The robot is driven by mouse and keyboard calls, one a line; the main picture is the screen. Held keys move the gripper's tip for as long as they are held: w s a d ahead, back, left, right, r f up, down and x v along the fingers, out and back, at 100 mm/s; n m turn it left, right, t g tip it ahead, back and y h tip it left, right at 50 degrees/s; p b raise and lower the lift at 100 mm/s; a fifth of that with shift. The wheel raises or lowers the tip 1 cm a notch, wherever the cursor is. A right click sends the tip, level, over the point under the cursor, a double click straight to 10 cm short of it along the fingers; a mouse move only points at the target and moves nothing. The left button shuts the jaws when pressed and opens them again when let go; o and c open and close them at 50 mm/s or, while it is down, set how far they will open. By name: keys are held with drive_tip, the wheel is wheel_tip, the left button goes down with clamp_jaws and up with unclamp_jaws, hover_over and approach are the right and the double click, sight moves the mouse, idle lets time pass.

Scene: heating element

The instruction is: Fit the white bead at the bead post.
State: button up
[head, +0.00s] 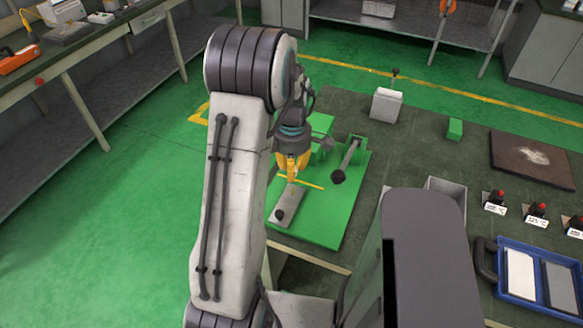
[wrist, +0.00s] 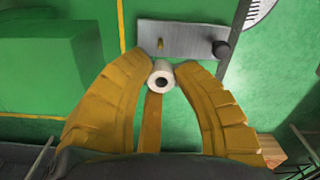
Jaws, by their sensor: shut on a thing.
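The white bead (wrist: 162,76), a short white cylinder with a dark hole, is held between the yellow fingertips of my gripper (wrist: 162,66) in the wrist view. In the head view my gripper (head: 291,172) points down over the green board, and the bead cannot be made out there. A small brass peg (wrist: 160,43), which looks like the bead post, stands on a grey metal plate (wrist: 188,38) just beyond the bead. The bead appears apart from the peg; its height above the plate is unclear. The plate also shows in the head view (head: 294,204), just below my gripper.
A dark knob (wrist: 221,49) stands on the plate's right end. A green block (wrist: 45,70) is left of my fingers. On the green board (head: 325,222), a grey lever with a dark ball (head: 338,176) stands right of my gripper.

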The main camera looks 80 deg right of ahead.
drive_tip(key=shift+f, duration=0.15)
drive_tip(key=shift+f+b, duration=2.35)
drive_tip(key=shift+f, duration=0.45)
drive_tip(key=shift+f+b, duration=1.55)
drive_tip(key=o, duration=0.9)
wheel_tip(320, 180, up, 12)
drive_tip(key=shift+r, duration=0.1)
idle(0.5)
idle(0.6)
